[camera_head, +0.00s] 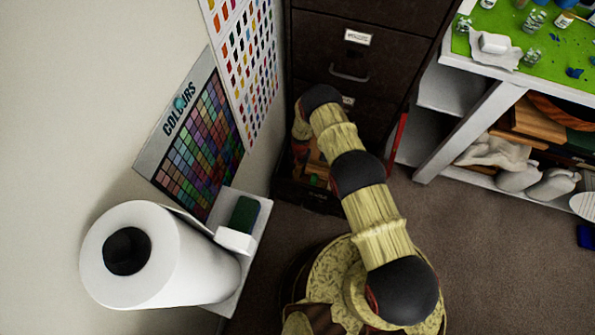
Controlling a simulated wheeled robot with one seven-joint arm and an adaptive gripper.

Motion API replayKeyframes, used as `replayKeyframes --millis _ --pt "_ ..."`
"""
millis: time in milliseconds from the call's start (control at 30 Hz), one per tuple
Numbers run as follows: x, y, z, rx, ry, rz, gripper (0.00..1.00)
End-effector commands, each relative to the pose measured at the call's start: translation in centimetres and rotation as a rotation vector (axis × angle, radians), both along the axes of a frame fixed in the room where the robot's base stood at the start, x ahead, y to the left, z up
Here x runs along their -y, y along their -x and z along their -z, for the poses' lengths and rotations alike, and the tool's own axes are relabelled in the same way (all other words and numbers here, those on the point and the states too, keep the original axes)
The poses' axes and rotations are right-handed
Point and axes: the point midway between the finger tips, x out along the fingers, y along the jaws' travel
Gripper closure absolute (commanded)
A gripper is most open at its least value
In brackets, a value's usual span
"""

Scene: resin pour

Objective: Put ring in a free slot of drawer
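A dark filing cabinet (388,59) stands at the top centre. Its lower part shows an open drawer (318,197) with small coloured items in it, too small to tell apart. My arm reaches up to the cabinet and bends down at its far end over the left side of this drawer. My gripper is largely hidden by my arm and the dark surroundings, and its fingers cannot be made out. I cannot see the ring, and I cannot tell whether it is held. The drawer's slots are not clear from here.
A paper roll (190,262) and a green item (244,215) in a white holder stick out from the left wall. A red upright edge (397,136) is right of the drawer. A white bench (474,130) with shelves stands at right. Brown floor (480,250) is clear at lower right.

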Motion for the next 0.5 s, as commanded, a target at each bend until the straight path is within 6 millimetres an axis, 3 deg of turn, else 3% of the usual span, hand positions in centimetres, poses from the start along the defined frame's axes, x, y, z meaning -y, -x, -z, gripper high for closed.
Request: replayKeyframes --millis 300,500 --pt "-0.01 0.00 -0.01 0.000 0.000 0.000 0.59" --pt "0.00 0.00 -0.01 0.000 0.000 0.000 0.58"
